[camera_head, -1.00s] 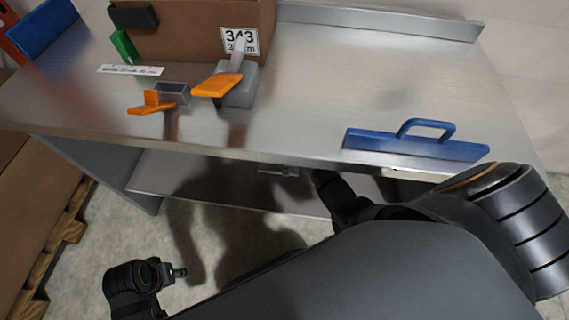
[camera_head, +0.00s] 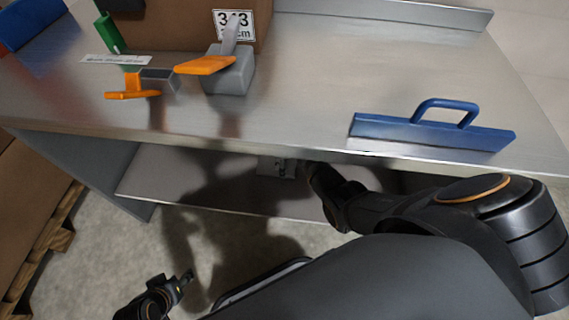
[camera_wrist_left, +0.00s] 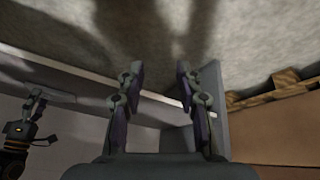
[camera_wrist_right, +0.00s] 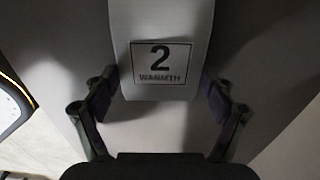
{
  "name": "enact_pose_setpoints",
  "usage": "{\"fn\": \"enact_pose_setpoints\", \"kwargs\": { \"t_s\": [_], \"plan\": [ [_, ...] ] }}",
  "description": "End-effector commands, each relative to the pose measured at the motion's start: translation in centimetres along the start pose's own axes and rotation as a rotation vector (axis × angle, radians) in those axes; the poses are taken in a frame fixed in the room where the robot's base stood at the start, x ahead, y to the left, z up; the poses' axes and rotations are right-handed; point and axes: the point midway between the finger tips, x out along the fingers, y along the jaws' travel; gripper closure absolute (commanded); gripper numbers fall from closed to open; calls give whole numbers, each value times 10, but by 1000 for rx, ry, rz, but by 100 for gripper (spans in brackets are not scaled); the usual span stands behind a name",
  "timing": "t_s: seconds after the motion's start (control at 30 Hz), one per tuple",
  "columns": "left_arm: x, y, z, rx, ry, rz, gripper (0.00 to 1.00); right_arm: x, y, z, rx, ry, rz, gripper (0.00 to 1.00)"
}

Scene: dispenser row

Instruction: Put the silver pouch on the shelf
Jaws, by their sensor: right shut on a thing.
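A pale grey pouch (camera_wrist_right: 160,18) labelled "2 WARMTH" lies between the fingers of my right gripper (camera_wrist_right: 160,95) in the right wrist view. The fingers are shut on its sides. In the head view my right gripper (camera_head: 288,167) reaches under the bench top, over the lower shelf (camera_head: 150,178); the pouch is hard to make out there. I cannot tell whether the pouch touches the shelf. My left gripper (camera_wrist_left: 160,75) is open and empty, its fingertips apart. In the head view it (camera_head: 187,279) hangs low over the floor, in front of the shelf.
The steel bench top (camera_head: 330,75) covers the shelf from above. On it are a blue trowel-like tool (camera_head: 435,130), a cardboard box (camera_head: 180,22), a grey block with an orange lever (camera_head: 232,72) and a green item (camera_head: 110,33). A wooden pallet (camera_head: 58,235) stands at left.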

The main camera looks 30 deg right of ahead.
Motion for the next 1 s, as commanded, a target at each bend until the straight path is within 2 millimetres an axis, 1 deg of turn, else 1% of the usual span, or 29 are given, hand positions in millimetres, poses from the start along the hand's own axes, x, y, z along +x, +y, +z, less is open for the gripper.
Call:
{"fn": "enact_pose_setpoints", "kwargs": {
  "t_s": [0.07,0.1,0.2,0.5,0.6,0.67,0.8,0.9,1.0],
  "plan": [
    [1,0,0,0,3,1,64,3,0,0,0,0,0,54],
    [1,0,0,-1,4,1,64,3,0,0,0,0,0,13],
    [1,0,0,-1,3,1,64,2,0,0,0,0,0,0],
    [1,0,1,-1,2,0,64,2,0,0,0,0,0,0],
    [-1,0,1,-1,-1,0,64,-2,0,0,0,0,0,0],
    [-7,0,-2,2,-20,-4,64,-12,0,0,0,0,-1,0],
    [-27,-4,-10,13,-99,-26,64,-46,0,0,0,-1,-2,0],
    [-42,-7,-12,18,-165,-45,64,-72,0,0,0,-1,-2,0],
    [-53,-10,-13,20,-221,-63,64,-93,0,0,0,-1,-2,0]
  ]
}}
